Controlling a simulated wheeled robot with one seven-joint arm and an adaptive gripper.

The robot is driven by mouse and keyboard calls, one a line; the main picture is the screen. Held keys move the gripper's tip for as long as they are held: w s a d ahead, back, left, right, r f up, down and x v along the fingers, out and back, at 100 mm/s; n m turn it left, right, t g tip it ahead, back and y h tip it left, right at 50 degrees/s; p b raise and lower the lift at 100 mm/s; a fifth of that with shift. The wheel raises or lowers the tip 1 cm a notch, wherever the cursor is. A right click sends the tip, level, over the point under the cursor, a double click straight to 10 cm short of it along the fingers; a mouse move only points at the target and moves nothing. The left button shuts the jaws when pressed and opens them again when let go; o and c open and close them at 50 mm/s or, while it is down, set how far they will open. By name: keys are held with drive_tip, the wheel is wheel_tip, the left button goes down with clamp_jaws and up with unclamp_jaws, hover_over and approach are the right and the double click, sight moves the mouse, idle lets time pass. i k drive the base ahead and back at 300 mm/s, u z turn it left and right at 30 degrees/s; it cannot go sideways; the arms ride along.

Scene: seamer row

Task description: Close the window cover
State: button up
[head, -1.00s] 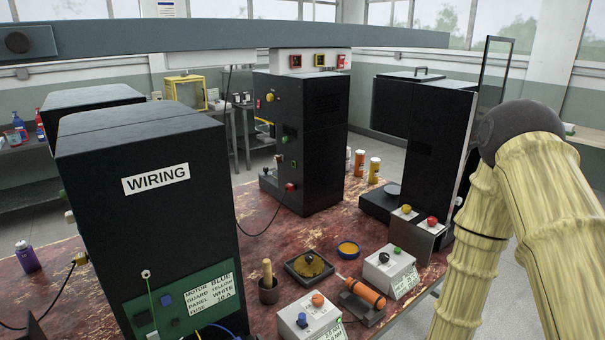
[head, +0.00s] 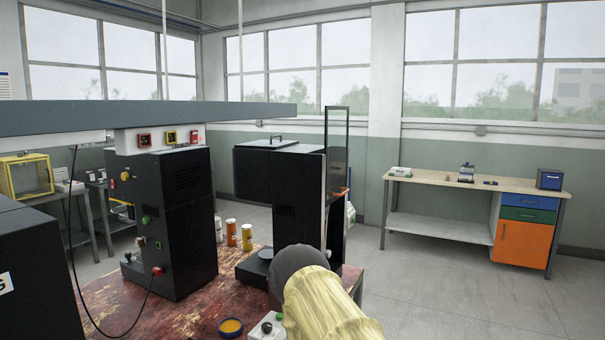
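A clear panel in a thin dark frame (head: 337,150) stands upright at the right side of a black machine (head: 280,180) on the red worktable. It looks like the window cover, swung out from the machine, but its hinge is hard to make out. Part of my arm rises at the bottom centre, in front of the machine's base and the table's right end. My gripper is out of the picture, so its fingers and anything in them cannot be seen.
Another black machine (head: 167,215) stands to the left, with several small jars (head: 247,237) between the two. A grey beam (head: 150,115) crosses above them. A workbench (head: 470,183) with drawers stands against the far right wall. The floor (head: 460,290) before it is clear.

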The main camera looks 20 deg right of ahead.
sight(335, 195)
drive_tip(key=z, duration=0.55)
drive_tip(key=k, duration=0.65)
drive_tip(key=z, duration=1.25)
drive_tip(key=i, duration=1.95)
drive_tip(key=u, duration=1.25)
drive_tip(key=i, duration=0.6)
drive_tip(key=u, duration=0.55)
